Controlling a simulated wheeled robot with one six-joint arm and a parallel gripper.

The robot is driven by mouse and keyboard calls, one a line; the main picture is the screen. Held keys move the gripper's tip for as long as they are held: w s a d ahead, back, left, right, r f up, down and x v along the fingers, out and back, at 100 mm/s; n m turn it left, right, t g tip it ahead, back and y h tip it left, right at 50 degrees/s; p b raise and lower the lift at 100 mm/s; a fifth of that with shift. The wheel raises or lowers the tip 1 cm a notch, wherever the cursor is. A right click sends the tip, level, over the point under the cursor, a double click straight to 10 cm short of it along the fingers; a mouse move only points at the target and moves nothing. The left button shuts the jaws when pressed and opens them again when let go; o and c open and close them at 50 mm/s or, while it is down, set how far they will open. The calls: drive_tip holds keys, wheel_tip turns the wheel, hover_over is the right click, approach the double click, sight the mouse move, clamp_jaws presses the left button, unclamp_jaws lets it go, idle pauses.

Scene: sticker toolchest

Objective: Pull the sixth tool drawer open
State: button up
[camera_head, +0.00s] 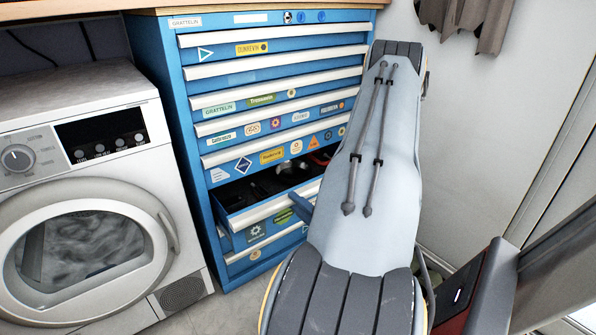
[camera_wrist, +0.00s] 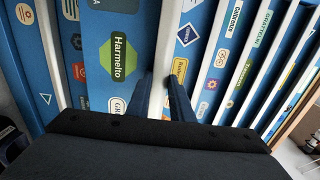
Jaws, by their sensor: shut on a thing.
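The blue tool chest (camera_head: 177,90) has a stack of drawers with long white handle strips. The sixth drawer (camera_head: 285,213) from the top stands partly open, and dark contents show inside it. My gripper (camera_head: 302,206) is at the right part of its front, largely hidden by my arm in the head view. In the wrist view my gripper (camera_wrist: 163,95) has its two dark fingers on either side of the drawer's white handle strip (camera_wrist: 170,40), shut on it. A green sticker shows on the drawer front (camera_wrist: 118,55) beside the fingers. The exact contact is hard to see.
A white washing machine (camera_head: 90,200) stands close on the left of the chest. A wooden top (camera_head: 260,6) covers the chest. A pale wall (camera_head: 455,140) is on the right, with a brown cloth (camera_head: 465,20) hanging at its top. The other drawers look closed.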

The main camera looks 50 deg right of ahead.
drive_tip(key=p+v, duration=1.3)
drive_tip(key=v, duration=0.7)
idle(0.9)
drive_tip(key=shift+a, duration=0.15)
idle(0.4)
drive_tip(key=o, duration=2.1)
drive_tip(key=shift+c, duration=0.2)
